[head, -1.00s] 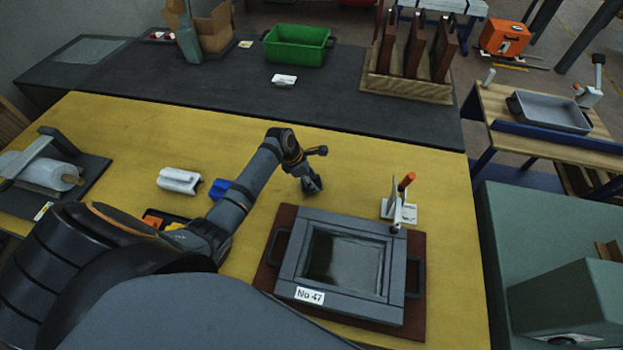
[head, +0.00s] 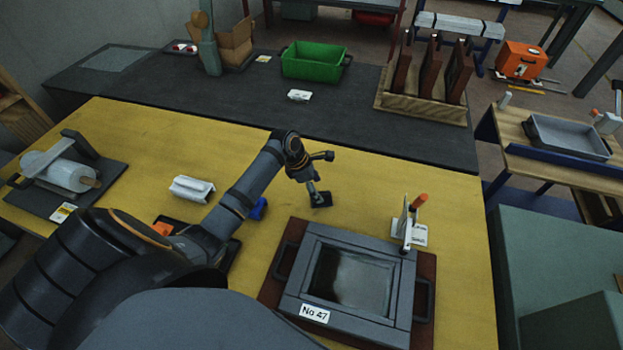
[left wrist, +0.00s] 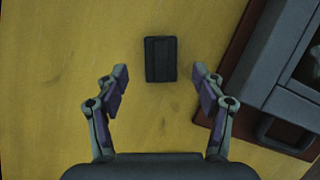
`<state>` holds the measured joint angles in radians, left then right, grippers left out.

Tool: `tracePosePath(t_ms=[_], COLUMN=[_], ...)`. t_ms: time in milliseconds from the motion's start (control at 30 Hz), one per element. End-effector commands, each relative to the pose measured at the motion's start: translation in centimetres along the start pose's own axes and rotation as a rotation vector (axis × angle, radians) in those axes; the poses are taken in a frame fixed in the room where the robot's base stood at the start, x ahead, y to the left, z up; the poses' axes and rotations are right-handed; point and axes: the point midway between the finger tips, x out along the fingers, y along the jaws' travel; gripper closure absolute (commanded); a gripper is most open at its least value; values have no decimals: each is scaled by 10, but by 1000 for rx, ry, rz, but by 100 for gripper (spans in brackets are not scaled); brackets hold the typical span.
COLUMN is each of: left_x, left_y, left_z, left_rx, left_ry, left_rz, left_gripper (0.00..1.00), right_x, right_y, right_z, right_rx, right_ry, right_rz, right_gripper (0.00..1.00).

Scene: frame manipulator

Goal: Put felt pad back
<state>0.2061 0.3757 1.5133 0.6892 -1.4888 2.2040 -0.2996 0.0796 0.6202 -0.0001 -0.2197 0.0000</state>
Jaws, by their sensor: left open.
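A small dark rectangular pad, which looks like the felt pad (left wrist: 161,59), lies flat on the yellow tabletop in the left wrist view. In the head view it shows as a dark square (head: 323,201) behind the frame. My left gripper (left wrist: 159,73) is open above the table, with one finger on either side of the pad's near part and gaps on both sides. In the head view the left gripper (head: 314,192) points down at the pad. A grey frame (head: 303,256) labelled No 47 lies on a brown board. My right gripper is not in view.
A toggle clamp with an orange handle (head: 414,212) stands at the frame's back right corner. A white block (head: 192,188), a blue item (head: 258,209) and a roll holder (head: 70,172) are to the left. A green bin (head: 314,62) stands on the dark bench behind.

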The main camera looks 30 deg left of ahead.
Motion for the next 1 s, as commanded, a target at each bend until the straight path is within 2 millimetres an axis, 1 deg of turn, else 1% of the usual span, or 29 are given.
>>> tracePosePath(t_ms=[33, 100, 200, 300, 433, 900, 967, 1000], left_x=[-13, -30, -48, -61, -68, -68, -72, -78], left_y=[0, 1, 1, 0, 0, 0, 0, 0], left_z=[0, -1, -1, -1, 0, 0, 2, 4], left_rx=[4, 2, 2, 0, 1, 0, 0, 0], left_ry=[3, 2, 3, 2, 1, 0, 0, 0], left_rz=[4, 4, 4, 2, 0, -1, 0, 0], left_gripper=[31, 31, 31, 31, 31, 31, 31, 31], right_x=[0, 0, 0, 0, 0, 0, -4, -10], right_y=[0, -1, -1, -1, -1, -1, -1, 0], right_z=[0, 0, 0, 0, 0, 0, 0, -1], right_rx=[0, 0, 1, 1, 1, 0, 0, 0], right_ry=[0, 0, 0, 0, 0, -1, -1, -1], right_rz=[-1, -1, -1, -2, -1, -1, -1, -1], right_gripper=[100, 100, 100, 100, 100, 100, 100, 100])
